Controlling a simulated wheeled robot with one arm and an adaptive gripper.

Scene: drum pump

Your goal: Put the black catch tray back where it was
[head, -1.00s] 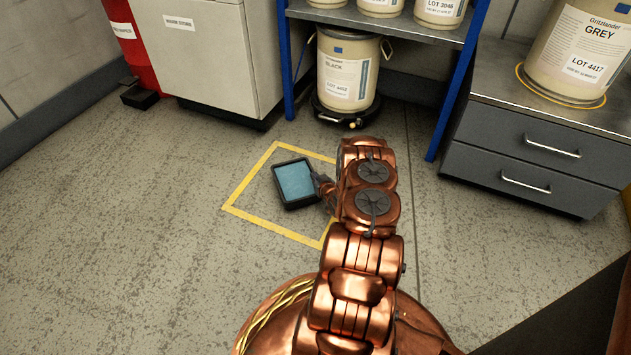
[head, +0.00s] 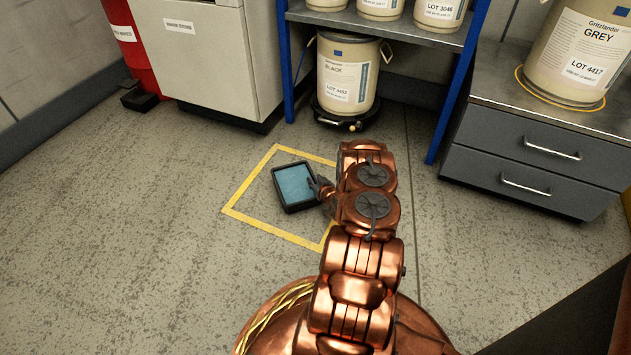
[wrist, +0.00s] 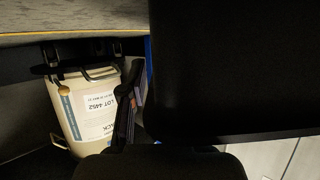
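The black catch tray (head: 273,186) has a blue inside and lies within the yellow outline on the floor, by its upper right part. In the wrist view its dark body (wrist: 235,70) fills the upper right. My gripper (head: 320,187) is at the tray's right edge. Its fingers look spread there. In the wrist view one dark finger (wrist: 128,100) stands beside the tray with a narrow gap between them. The other finger's contact is hidden.
A yellow floor outline (head: 240,189) surrounds the tray. A BLACK drum (head: 345,75) stands on a dolly under the blue-post shelf, also in the wrist view (wrist: 85,110). A grey cabinet (head: 205,55) and drawers (head: 540,150) flank it. Floor at left is clear.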

